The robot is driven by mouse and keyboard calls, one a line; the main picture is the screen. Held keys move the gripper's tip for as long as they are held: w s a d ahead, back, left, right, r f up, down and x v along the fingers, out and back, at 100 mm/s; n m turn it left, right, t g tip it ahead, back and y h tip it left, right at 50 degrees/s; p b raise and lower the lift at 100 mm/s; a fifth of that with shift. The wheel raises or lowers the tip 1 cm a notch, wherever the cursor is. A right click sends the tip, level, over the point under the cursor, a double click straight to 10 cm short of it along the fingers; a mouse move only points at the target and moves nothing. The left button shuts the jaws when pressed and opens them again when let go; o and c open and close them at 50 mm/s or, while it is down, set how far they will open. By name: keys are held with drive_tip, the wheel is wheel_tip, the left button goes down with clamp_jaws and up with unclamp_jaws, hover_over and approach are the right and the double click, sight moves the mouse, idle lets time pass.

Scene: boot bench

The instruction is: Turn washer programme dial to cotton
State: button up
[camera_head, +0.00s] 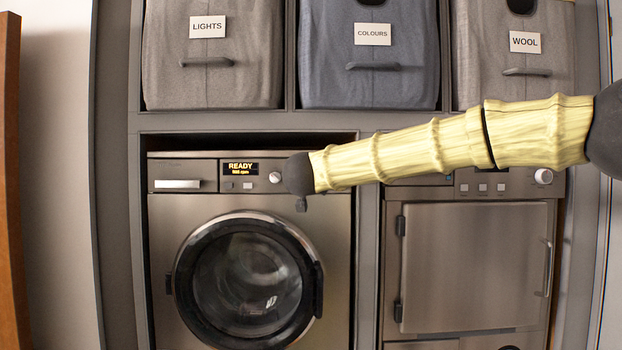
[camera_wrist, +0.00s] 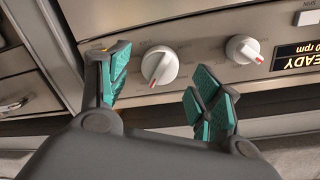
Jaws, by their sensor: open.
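The washer (camera_head: 330,220) has a control strip with a lit READY display (camera_head: 240,169), which also shows at the right of the wrist view (camera_wrist: 300,57). A white dial (camera_head: 275,177) beside the display shows in the wrist view (camera_wrist: 243,48) with a red mark at its lower right. A second white dial (camera_wrist: 160,65), its red mark at lower left, is hidden behind my arm in the head view. My gripper (camera_wrist: 157,84) is open and empty, its fingers on either side of this second dial, with no clear contact. Dial labels are too small to read.
Fabric bins marked LIGHTS (camera_head: 210,70), COLOURS (camera_head: 370,70) and WOOL (camera_head: 515,65) sit above. The washer's round door (camera_head: 185,300) is shut. A second appliance (camera_head: 475,265) with a square door stands to the right. My arm crosses from the right.

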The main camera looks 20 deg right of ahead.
drive_tip(key=v, duration=0.9)
drive_tip(key=shift+s, duration=0.2)
